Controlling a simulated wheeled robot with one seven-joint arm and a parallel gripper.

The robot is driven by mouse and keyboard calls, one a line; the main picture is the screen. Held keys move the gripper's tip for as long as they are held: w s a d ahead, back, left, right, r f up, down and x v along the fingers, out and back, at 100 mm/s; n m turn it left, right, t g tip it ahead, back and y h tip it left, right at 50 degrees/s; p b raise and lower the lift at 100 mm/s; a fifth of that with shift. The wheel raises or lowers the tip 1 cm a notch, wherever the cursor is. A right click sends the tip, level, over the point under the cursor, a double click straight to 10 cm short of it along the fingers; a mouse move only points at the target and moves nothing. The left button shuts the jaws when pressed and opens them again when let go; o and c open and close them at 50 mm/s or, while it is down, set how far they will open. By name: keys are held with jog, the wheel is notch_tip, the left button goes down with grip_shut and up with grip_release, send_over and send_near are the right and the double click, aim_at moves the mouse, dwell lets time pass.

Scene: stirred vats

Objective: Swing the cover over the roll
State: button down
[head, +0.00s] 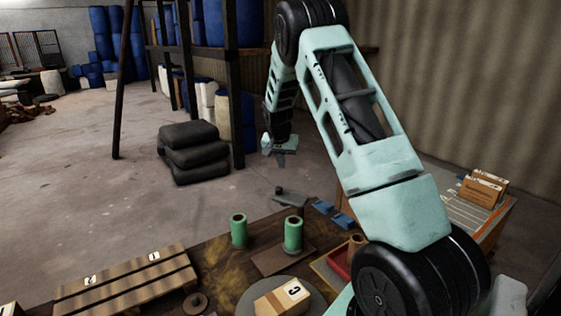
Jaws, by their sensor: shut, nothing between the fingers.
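My gripper (281,161) hangs from my raised arm, pointing down. It is shut and empty, well above and beyond the far edge of the brown table (222,272). Two green upright cylinders with hollow tan tops stand on the table; the left one (239,231) and the right one (293,234) may be rolls, but I cannot tell which thing is the task's roll. The right one stands on a flat brown board (272,262). I cannot pick out the cover for certain. My arm hides part of the table's right side.
A slatted wooden rack (128,286) with numbered tags lies at left. A numbered wooden block (281,299) sits on a grey disc (314,301). A red tray (338,264) and blue pieces (343,219) lie near my arm. Dark stacked sacks (190,152) stand on the floor.

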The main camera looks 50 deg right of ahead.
aim_at(290, 198)
jog(key=f+p, duration=0.1)
jog(key=f, duration=0.1)
jog(key=a+f+p, duration=0.1)
jog(key=f, duration=0.1)
jog(key=f+p, duration=0.1)
jog(key=f, duration=0.1)
jog(key=shift+s+a+f, duration=0.3)
jog(key=shift+s, duration=0.1)
